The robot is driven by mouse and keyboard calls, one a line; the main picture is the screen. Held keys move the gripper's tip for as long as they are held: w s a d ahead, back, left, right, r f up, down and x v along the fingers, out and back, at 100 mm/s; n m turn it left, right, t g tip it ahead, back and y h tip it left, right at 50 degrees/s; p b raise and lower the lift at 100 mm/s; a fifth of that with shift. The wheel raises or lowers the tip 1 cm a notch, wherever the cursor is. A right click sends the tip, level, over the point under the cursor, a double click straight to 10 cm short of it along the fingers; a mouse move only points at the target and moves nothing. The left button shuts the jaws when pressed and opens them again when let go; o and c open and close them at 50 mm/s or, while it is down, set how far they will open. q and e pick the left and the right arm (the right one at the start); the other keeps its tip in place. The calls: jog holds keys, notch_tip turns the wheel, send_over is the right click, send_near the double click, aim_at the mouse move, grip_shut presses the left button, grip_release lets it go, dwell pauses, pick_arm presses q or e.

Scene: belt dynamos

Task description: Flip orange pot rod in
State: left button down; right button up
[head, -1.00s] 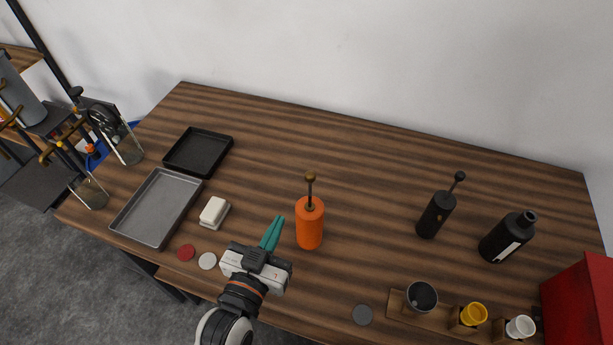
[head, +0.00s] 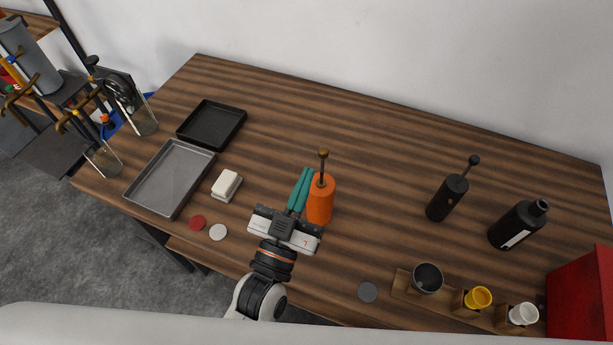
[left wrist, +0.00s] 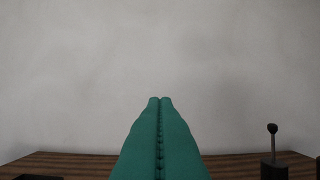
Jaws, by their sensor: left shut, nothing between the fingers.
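The orange pot (head: 320,203) stands upright on the wooden table, near the middle of the head view. Its dark rod with a brown knob (head: 323,155) sticks up from the top. My left gripper (head: 305,174) has green fingers, shut with nothing between them. In the head view the fingers lie just left of the pot and partly overlap its left edge; I cannot tell if they touch it. In the left wrist view the shut fingers (left wrist: 160,140) point at the wall, and the orange pot is not seen. My right gripper is not in view.
A black pot with a rod (head: 447,197) and a black bottle (head: 516,226) stand to the right. A wooden holder with cups (head: 405,285) is at the front right, beside a red box (head: 580,300). A grey tray (head: 170,178), black tray (head: 211,125) and white block (head: 226,185) lie left.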

pick_arm(q)
jog(key=w+d+f+b, duration=0.1)
jog(key=w+d+b, duration=0.1)
jog(key=w+b, duration=0.2)
jog(key=w, duration=0.3)
jog(key=shift+d+f, duration=0.15)
jog(key=shift+f, duration=0.05)
jog(key=shift+w, duration=0.15)
jog(key=b, duration=0.5)
send_over(318, 194)
notch_tip(318, 194, down, 8)
jog(key=shift+r, duration=0.1)
jog(key=shift+p, duration=0.3)
